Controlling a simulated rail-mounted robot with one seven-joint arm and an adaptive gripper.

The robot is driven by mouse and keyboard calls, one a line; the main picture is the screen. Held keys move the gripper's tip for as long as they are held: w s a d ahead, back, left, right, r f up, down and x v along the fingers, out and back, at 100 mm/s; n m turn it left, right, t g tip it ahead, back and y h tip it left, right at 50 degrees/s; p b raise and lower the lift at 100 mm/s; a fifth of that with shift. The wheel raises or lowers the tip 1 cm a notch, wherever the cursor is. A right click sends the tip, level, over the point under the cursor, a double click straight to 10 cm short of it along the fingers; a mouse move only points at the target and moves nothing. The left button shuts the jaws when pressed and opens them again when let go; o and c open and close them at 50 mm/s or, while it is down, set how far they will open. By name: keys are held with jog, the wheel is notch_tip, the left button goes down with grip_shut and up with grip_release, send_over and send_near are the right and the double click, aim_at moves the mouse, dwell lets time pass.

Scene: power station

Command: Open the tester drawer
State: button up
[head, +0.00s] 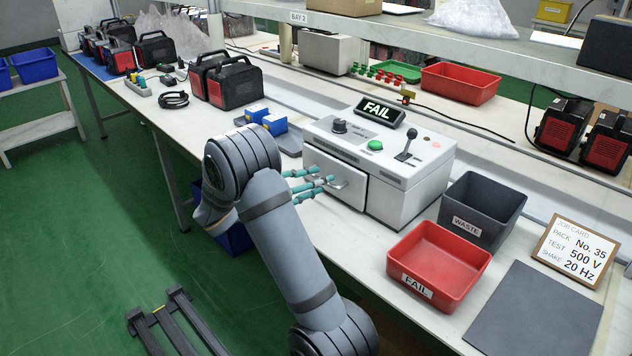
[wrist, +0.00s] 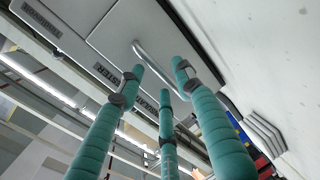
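The tester (head: 410,160) is a white box on the bench with a lit FAIL display (head: 379,111), a black knob, a green button and a lever. Its drawer (head: 350,192) is in the front face and looks shut. The drawer's metal bar handle (wrist: 158,66) shows in the wrist view and is partly hidden in the head view. My gripper (head: 326,182) has three teal fingers reaching to the drawer front. In the wrist view my gripper (wrist: 158,76) has its fingertips spread around the handle, with gaps showing; I cannot tell whether any finger touches it.
A red FAIL bin (head: 438,265) and a dark WASTE bin (head: 482,210) stand right of the tester.

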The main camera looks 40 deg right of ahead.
jog(key=shift+c, duration=0.8)
grip_shut()
